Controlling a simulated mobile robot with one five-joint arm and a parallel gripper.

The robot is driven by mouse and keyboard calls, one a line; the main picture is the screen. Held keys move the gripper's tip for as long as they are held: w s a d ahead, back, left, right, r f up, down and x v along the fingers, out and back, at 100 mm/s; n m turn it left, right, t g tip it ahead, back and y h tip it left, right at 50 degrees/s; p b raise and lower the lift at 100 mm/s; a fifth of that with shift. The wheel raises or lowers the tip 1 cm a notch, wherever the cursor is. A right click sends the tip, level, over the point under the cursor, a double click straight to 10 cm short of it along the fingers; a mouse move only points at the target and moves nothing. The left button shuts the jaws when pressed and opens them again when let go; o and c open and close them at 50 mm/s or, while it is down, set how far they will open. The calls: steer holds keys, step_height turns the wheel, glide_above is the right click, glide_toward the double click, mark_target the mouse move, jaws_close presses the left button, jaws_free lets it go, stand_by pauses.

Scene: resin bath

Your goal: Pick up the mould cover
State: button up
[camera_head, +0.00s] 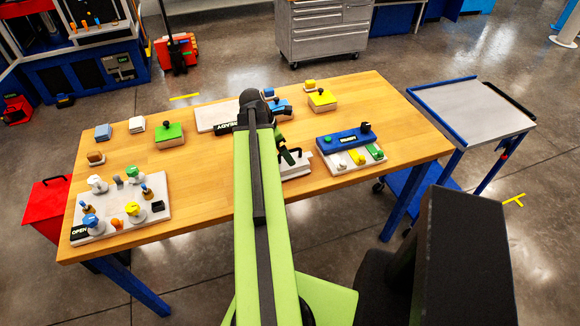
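No piece is labelled as the mould cover, so I cannot tell for sure which one it is. A white block with a black arched handle (297,163) sits on the table, partly hidden behind my arm. Lidded blocks with black knobs also stand there: green (170,135), yellow (322,101) and blue (283,111), the blue one partly hidden. My gripper (288,155) is small and dark beside the left of the white block's handle, mostly covered by my arm. I cannot see whether it touches the handle or how its fingers stand.
The wooden table (215,190) holds a white board marked OPEN (112,222) with several coloured knobs, a pale READY plate (215,116), and a blue-topped panel (345,138) close right of the white block. A grey-topped cart (470,105) stands right. The table's front middle is bare.

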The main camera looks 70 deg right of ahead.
steer(key=b+x, duration=0.5)
steer(key=shift+a+f, duration=0.3)
steer(key=shift+r, duration=0.2)
steer(key=c, duration=2)
steer(key=shift+r, duration=0.1)
